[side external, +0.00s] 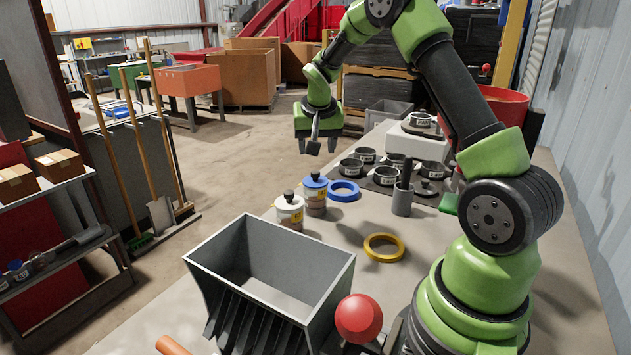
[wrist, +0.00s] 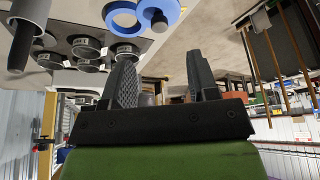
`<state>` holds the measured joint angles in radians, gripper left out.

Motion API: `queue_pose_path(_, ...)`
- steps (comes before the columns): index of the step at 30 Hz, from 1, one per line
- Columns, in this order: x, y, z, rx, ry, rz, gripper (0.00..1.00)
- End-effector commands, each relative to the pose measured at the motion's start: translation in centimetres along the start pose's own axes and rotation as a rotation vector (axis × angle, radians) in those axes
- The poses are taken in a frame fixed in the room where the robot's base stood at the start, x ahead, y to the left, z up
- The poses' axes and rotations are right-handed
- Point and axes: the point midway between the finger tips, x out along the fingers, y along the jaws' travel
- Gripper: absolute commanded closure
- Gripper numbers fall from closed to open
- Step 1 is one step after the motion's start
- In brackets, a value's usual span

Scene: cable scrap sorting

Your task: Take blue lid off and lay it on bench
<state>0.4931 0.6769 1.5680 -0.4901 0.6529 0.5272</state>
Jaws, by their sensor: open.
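The blue lid (side external: 315,181) with a dark knob sits on a jar (side external: 315,206) on the bench (side external: 350,285), left of a flat blue ring (side external: 343,198). In the wrist view the blue lid (wrist: 172,12) and its dark knob (wrist: 159,21) show at the top edge, beside the blue ring (wrist: 122,33). My gripper (side external: 313,148) is open and empty, in the air above and beyond the lid in the side view. In the wrist view, my gripper's fingers (wrist: 163,78) stand wide apart with nothing between them.
A white-lidded jar (side external: 290,213) stands close to the blue-lidded jar. A yellow ring (side external: 384,258), a grey cup (side external: 402,202) and several labelled round tins on a dark tray (side external: 384,187) are to the right. A large grey bin (side external: 270,290) is in front. Bench near the yellow ring is clear.

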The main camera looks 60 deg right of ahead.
Motion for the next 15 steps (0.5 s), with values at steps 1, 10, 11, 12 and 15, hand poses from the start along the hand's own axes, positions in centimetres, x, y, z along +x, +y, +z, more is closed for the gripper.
queue_pose_path(1, 0.9, 0.1, 0.1, 0.001, -0.005, 0.003, 0.46)
queue_pose_path(10, 4.0, 0.0, 0.0, 0.0, -0.002, 0.0, 0.46)
queue_pose_path(11, 4.3, 0.0, 0.0, 0.0, -0.002, 0.0, 0.46)
queue_pose_path(12, 4.9, 0.1, 0.0, 0.0, -0.003, 0.001, 0.46)
queue_pose_path(15, 6.5, 0.1, -0.1, 0.0, -0.005, 0.001, 0.46)
